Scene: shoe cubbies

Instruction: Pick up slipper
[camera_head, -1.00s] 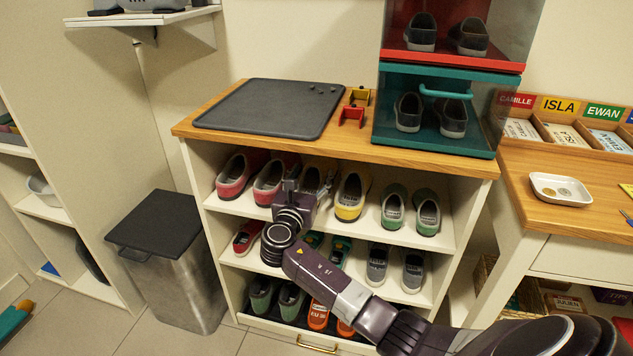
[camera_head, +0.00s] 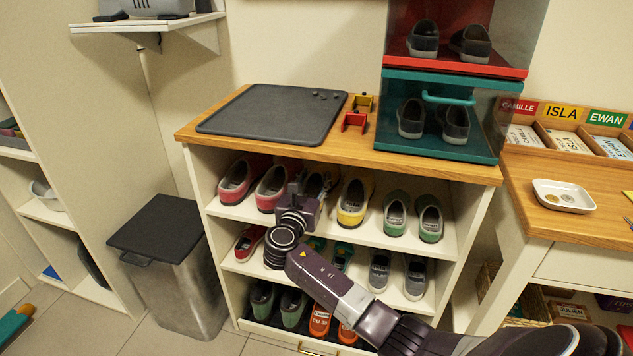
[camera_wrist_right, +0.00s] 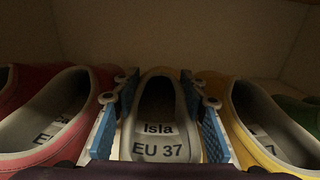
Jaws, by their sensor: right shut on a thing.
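A slipper with a grey lining and the label "Isla EU 37" (camera_wrist_right: 160,140) fills the middle of the right wrist view. My right gripper (camera_wrist_right: 158,118) is shut on it, with blue finger pads on both sides of its opening. In the head view my right gripper (camera_head: 298,196) reaches into the top row of the shoe cubby and partly hides this slipper. A yellow slipper (camera_head: 352,204) stands to its right and a red slipper (camera_head: 271,188) to its left, both close to the fingers. The held slipper's outer colour is hard to make out. My left gripper is not in view.
The wooden cubby top (camera_head: 375,150) is just above the row. More shoes fill the lower shelves. A bin (camera_head: 170,265) stands at left, a name-card desk (camera_head: 560,220) at right.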

